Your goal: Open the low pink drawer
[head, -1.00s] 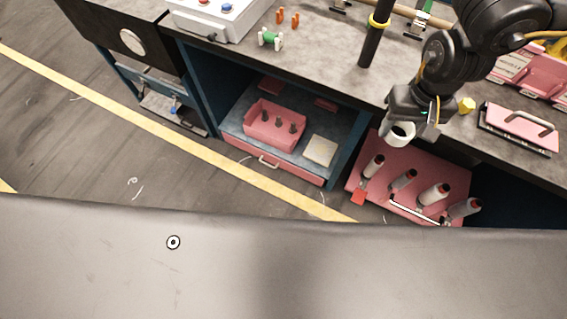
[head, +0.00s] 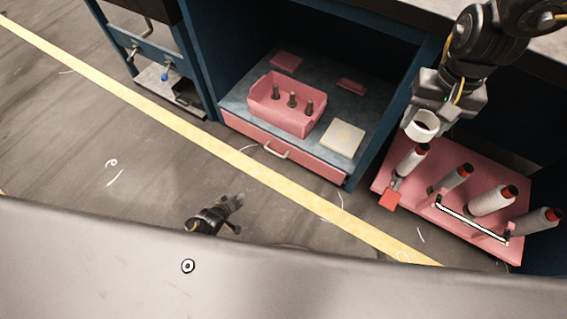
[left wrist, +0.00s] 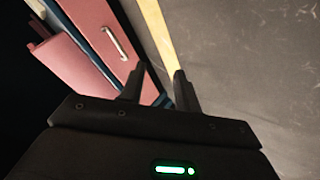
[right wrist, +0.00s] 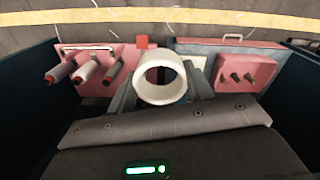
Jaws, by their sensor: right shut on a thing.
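The low pink drawer (head: 318,162) is shut beneath the cabinet shelf, with a pale bar handle (head: 276,151) on its front. In the left wrist view the pink drawer front (left wrist: 95,25) and its handle (left wrist: 117,42) lie beyond the fingers. My left gripper (head: 238,200) is low over the floor, in front of the drawer and apart from the handle. Its fingers (left wrist: 160,85) are spread with nothing between them. My right gripper (head: 430,108) is shut on a white ring (right wrist: 160,80) above the pink spool tray.
A pink bin with pegs (head: 285,112) and a cream block (head: 343,138) sit on the shelf above the drawer. The pink tray (head: 420,205) with several spools is to the right. The floor (head: 150,180) before the drawer is clear.

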